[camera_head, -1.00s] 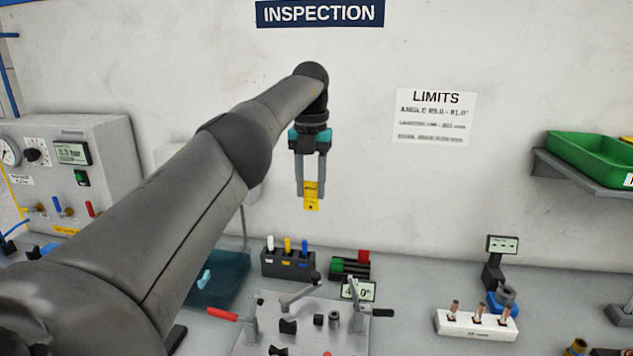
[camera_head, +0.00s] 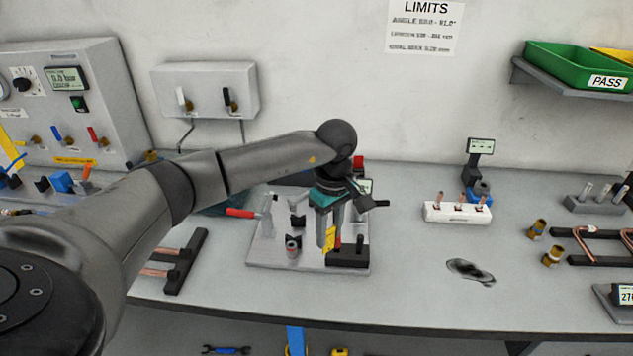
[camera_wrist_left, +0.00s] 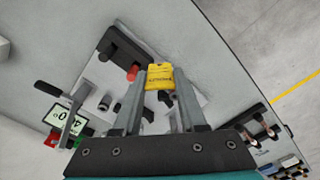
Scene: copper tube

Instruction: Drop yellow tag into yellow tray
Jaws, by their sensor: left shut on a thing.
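My left gripper (camera_head: 332,238) is shut on the yellow tag (camera_head: 332,239) and holds it above the grey fixture plate. In the left wrist view the tag (camera_wrist_left: 160,77) sits between the two fingertips, its printed face showing. The yellow tray (camera_head: 612,57) is at the upper right on the wall shelf, beside the green PASS tray; only a part of it shows at the picture's right edge. My right gripper is not in view.
The green PASS tray (camera_head: 575,68) is on the shelf. The fixture plate (camera_head: 262,252) with clamps is under my left gripper. A white block (camera_head: 457,213) with copper pieces, brass fittings (camera_head: 552,256) and a rack of bent tubes (camera_head: 600,260) stand to the right. The bench front centre-right is mostly clear.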

